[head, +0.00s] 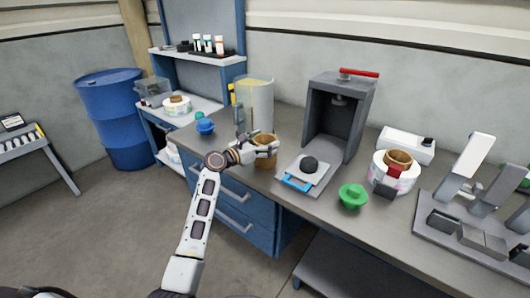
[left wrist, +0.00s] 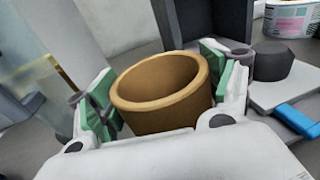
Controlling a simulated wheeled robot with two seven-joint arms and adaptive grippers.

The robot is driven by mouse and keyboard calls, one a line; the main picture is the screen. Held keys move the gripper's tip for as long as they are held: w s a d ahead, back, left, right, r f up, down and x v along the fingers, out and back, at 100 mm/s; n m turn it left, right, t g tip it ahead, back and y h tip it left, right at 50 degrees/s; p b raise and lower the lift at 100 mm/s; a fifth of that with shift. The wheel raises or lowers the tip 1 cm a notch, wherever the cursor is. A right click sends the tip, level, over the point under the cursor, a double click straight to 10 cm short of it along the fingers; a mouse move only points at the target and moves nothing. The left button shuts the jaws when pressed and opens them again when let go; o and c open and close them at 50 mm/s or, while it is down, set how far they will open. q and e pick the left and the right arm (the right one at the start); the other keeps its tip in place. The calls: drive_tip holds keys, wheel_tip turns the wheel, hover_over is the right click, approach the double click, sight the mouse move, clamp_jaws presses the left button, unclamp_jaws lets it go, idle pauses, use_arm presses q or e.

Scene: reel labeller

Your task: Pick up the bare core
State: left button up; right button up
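The bare core is a brown cardboard ring (head: 265,158) near the front edge of the bench, left of the grey press. In the left wrist view the core (left wrist: 160,95) stands with its open end up between the green finger pads. My left gripper (head: 262,146) is around it, with one pad against each side and no clear gap, so it looks shut on the core. The core's lower part is hidden by the gripper, and I cannot tell whether it is clear of the bench. My right gripper is not in view.
A grey press (head: 336,125) with a scale-like plate (head: 305,178) and black knob stands to the right. A green knobbed piece (head: 352,196) and a labelled reel (head: 393,178) lie further right. A translucent curved panel (head: 258,100) stands behind the core; blue knobs (head: 205,126) are left.

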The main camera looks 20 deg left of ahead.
use_arm(q)
drive_tip(key=c, duration=0.3)
drive_tip(key=shift+r, duration=0.5)
wheel_tip(320, 180, up, 9)
drive_tip(key=shift+r+p, duration=0.1)
drive_tip(key=shift+p, duration=1.1)
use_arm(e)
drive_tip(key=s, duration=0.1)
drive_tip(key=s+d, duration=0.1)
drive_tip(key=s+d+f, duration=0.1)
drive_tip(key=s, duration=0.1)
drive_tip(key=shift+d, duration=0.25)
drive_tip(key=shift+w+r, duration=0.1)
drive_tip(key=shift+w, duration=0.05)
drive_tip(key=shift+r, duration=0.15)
